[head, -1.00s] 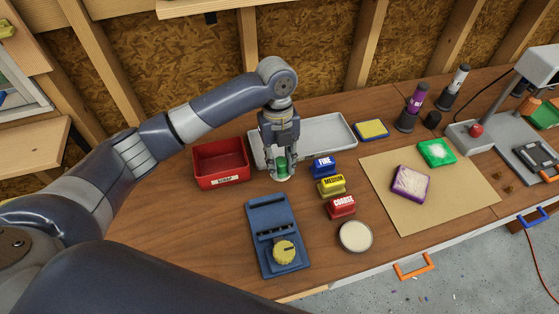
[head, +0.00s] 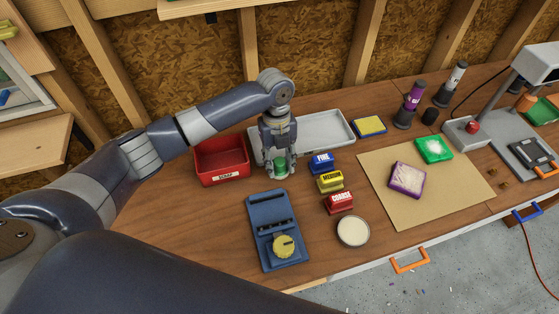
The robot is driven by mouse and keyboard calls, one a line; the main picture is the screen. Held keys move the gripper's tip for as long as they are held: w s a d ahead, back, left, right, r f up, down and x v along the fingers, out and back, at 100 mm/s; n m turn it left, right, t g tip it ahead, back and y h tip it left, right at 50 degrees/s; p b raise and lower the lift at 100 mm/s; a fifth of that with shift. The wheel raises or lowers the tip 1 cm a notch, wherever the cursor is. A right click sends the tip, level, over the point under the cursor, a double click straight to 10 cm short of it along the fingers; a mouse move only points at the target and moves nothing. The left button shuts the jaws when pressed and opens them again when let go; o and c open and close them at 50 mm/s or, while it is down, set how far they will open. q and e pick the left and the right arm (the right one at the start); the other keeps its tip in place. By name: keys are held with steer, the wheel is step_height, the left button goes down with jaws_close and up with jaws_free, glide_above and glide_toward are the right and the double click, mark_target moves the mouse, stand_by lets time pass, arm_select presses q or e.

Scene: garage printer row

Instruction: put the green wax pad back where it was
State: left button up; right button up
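A small round green pad with a pale lower rim, which I take for the green wax pad (head: 280,168), is between the fingers of my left gripper (head: 279,167). The fingers close around its sides and partly hide it. It is at or just above the wooden table, in front of the grey tray (head: 326,129) and left of the blue FINE block (head: 321,161). I cannot tell if its underside touches the wood. My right gripper is not in view.
The red scrap bin (head: 221,161) is to the left, and a blue device with a yellow knob (head: 277,230) is in front. Yellow MEDIUM (head: 330,181) and red COARSE (head: 339,202) blocks and a round cream-topped tin (head: 353,231) are to the right. A green-edged block (head: 434,149) lies on brown paper (head: 410,208).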

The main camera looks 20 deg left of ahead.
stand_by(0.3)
arm_select(q)
steer(key=shift+r, duration=0.2)
steer(key=r+b, duration=0.1)
steer(key=r, duration=0.2)
steer(key=w+r+b, duration=0.1)
steer(key=r, duration=0.3)
steer(key=r+b, duration=0.1)
steer(key=r, duration=0.2)
steer(key=shift+w+a+r, duration=0.2)
steer(key=shift+a, duration=0.2)
steer(key=shift+r, duration=0.7)
